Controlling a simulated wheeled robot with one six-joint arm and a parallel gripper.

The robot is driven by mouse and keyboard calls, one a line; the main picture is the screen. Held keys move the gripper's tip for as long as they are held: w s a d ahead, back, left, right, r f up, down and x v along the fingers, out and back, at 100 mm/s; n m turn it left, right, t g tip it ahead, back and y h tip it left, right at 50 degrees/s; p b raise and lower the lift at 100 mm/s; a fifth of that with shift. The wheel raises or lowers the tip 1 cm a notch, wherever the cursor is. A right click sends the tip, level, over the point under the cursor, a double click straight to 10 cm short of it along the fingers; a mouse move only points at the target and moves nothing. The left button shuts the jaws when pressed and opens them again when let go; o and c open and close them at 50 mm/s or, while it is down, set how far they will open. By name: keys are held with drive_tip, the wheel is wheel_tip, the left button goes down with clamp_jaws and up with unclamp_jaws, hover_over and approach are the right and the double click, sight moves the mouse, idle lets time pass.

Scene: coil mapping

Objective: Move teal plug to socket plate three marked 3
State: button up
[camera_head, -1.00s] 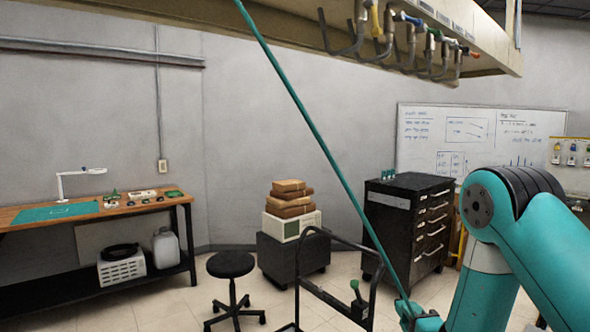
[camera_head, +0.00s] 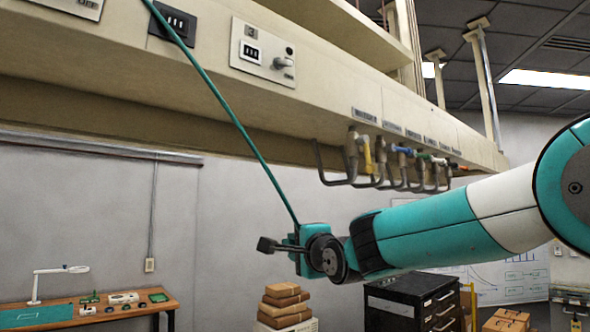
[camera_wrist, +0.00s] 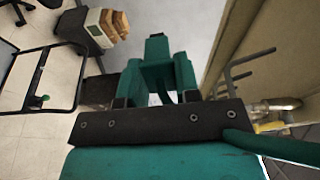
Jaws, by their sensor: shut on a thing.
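Socket plate three (camera_head: 263,52) is a pale panel marked 3 on the face of the overhead beam, with a small dark display and a round grey fitting at its right. My gripper (camera_head: 272,245) is below the beam and below the plate, apart from both. It is shut on the teal plug, which is hard to tell from the teal jaws. In the wrist view the jaws (camera_wrist: 157,82) point away from the camera. A teal cable (camera_head: 225,105) runs from the gripper up and left past the beam, and part of a teal cable also shows in the wrist view (camera_wrist: 275,146).
A dark plate (camera_head: 172,23) sits left of plate three. Grey hooks (camera_head: 335,181) with coloured fittings hang under the beam to the right. A workbench (camera_head: 85,313), stacked boxes (camera_head: 286,302) and a black drawer cabinet (camera_head: 398,303) stand below. The space directly under plate three is clear apart from the cable.

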drive_tip(key=s+a+r+y+p, duration=0.1)
drive_tip(key=s+r, duration=0.2)
drive_tip(key=r, duration=0.4)
drive_tip(key=s+a+r+n+g+p, duration=0.1)
drive_tip(key=s+a+r, duration=0.15)
drive_tip(key=r, duration=0.45)
drive_tip(key=s+a+r+y+p, duration=0.1)
drive_tip(key=s+r, duration=0.3)
drive_tip(key=r, duration=0.2)
drive_tip(key=s+d+r+n+g+y+p, duration=0.1)
drive_tip(key=s+d+r+y+p, duration=0.15)
drive_tip(key=s+r, duration=1.2)
drive_tip(key=r+p+x, duration=0.1)
drive_tip(key=p+x, duration=0.1)
drive_tip(key=x, duration=0.4)
drive_tip(key=shift+d+h+p, duration=0.15)
drive_tip(key=shift+h+p, duration=0.2)
drive_tip(key=shift+p, duration=0.05)
drive_tip(key=shift+r+b, duration=0.1)
drive_tip(key=shift+b, duration=0.65)
drive_tip(key=shift+w, duration=0.2)
drive_tip(key=shift+p+x, duration=0.55)
drive_tip(key=shift+x, duration=0.4)
drive_tip(key=shift+p+x, duration=0.45)
drive_tip(key=shift+x, duration=0.45)
